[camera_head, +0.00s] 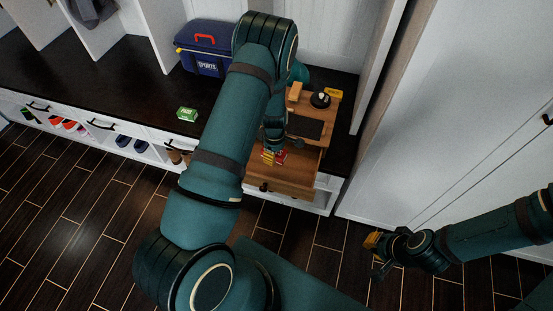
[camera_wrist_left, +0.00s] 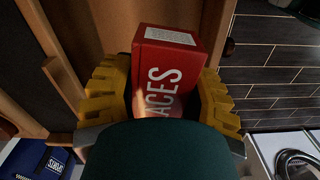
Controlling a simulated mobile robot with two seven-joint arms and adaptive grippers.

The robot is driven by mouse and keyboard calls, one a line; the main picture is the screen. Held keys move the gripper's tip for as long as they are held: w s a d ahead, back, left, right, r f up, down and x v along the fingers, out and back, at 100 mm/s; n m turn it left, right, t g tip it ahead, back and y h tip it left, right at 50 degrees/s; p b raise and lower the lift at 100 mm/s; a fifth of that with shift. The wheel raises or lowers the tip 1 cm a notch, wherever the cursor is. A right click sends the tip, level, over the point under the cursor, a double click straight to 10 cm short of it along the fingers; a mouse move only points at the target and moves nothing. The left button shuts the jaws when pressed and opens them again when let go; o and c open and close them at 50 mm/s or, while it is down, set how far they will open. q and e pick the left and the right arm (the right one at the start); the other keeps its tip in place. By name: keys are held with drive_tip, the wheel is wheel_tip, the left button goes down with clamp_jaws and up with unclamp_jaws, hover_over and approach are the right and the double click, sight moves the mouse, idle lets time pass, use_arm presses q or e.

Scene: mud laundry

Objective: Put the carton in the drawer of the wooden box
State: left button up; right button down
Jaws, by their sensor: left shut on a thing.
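The red carton (camera_wrist_left: 168,75), with white lettering ending in "ACES", is between the yellow fingers of my left gripper (camera_wrist_left: 160,98), which is shut on it. In the head view the carton (camera_head: 283,155) shows as a small red patch beside my left gripper (camera_head: 274,156). The wooden box (camera_head: 331,112) stands on the dark bench, with its drawer (camera_head: 292,180) pulled out towards the front. The carton is over or inside the open drawer; its height above the drawer floor cannot be told. My right gripper (camera_head: 373,254) is far from the box, low at the right.
On the box top are a dark round object (camera_head: 320,99) and a yellow item (camera_head: 333,92). A blue sports bag (camera_head: 205,60) and a small green box (camera_head: 187,114) are on the bench at left. White cabinet doors (camera_head: 450,110) stand at right.

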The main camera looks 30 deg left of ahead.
sight(273, 168)
use_arm(q)
drive_tip(key=shift+w+a+f+n, duration=0.2)
drive_tip(key=shift+a+n, duration=0.15)
drive_tip(key=shift+n, duration=0.15)
drive_tip(key=shift+w+a+f+n, duration=0.15)
drive_tip(key=shift+a+n, duration=0.15)
drive_tip(key=shift+n, duration=0.2)
wheel_tip(273, 168, down, 10)
drive_tip(key=b, duration=0.2)
drive_tip(key=shift+r+b, duration=0.15)
drive_tip(key=shift+b, duration=0.2)
drive_tip(key=o, duration=1.1)
wheel_tip(273, 168, up, 12)
drive_tip(key=p, duration=0.3)
drive_tip(key=s+d+r+m+h, duration=0.1)
drive_tip(key=s+d+m, duration=0.4)
drive_tip(key=d+m, duration=0.1)
drive_tip(key=s+d+r+m+t+h, duration=0.1)
drive_tip(key=s+d+r+m, duration=0.1)
drive_tip(key=s+d+m, duration=0.4)
drive_tip(key=s+d+r+m+h, duration=0.1)
drive_tip(key=s+d+m, duration=0.4)
drive_tip(key=d, duration=0.5)
drive_tip(key=shift+s+r+m+t+h, duration=0.2)
drive_tip(key=shift+r+m, duration=0.1)
drive_tip(key=shift+m, duration=0.2)
drive_tip(key=shift+s+r+m+t+h, duration=0.1)
drive_tip(key=shift+r+m+h, duration=0.15)
drive_tip(key=shift+m, duration=0.25)
